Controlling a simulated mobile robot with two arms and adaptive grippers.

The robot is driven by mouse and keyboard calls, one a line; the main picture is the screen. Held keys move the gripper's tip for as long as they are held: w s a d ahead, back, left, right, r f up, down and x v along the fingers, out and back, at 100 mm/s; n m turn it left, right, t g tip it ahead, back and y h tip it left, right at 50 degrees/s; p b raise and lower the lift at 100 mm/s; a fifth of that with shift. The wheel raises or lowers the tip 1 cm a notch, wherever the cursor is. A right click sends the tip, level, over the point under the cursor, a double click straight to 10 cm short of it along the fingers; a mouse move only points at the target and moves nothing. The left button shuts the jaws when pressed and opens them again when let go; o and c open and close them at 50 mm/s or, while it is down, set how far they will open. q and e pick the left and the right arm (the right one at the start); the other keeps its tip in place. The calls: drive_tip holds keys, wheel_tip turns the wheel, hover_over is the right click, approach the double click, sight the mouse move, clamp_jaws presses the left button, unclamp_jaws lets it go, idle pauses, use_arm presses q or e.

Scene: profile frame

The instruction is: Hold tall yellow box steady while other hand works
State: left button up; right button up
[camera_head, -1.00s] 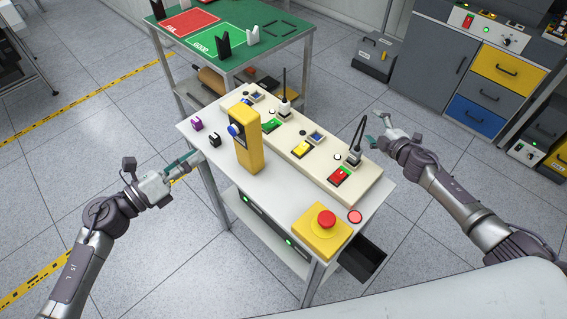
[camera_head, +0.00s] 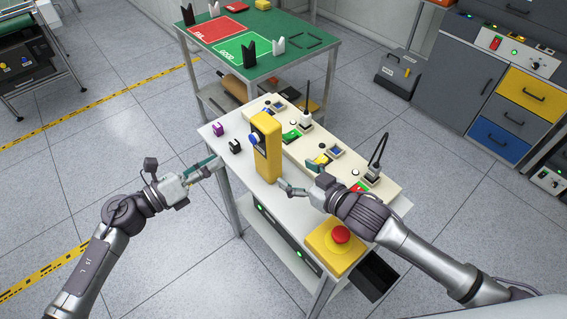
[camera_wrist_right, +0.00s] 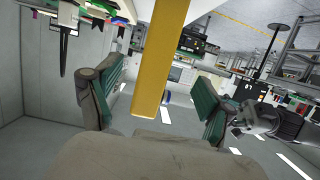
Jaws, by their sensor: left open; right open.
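The tall yellow box (camera_head: 267,155) stands upright on the white table (camera_head: 238,163), with a blue round button on its upper left face. My right gripper (camera_head: 288,187) is open low at the box's right side. In the right wrist view the yellow box (camera_wrist_right: 159,62) shows between the spread green-padded fingers of the right gripper (camera_wrist_right: 155,80), with gaps on both sides; I cannot tell how deep it lies between them. My left gripper (camera_head: 215,165) is open at the table's left edge, apart from the box.
A cream control panel (camera_head: 346,170) runs along the table's right side, partly behind my right arm. A red emergency button on a yellow base (camera_head: 330,252) stands at the front.

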sight(268, 156)
drive_tip(key=x, duration=1.3)
drive_tip(key=shift+d, duration=0.1)
drive_tip(key=c, duration=1.5)
drive_tip(key=shift+c, duration=0.2)
use_arm(q)
clamp_jaws()
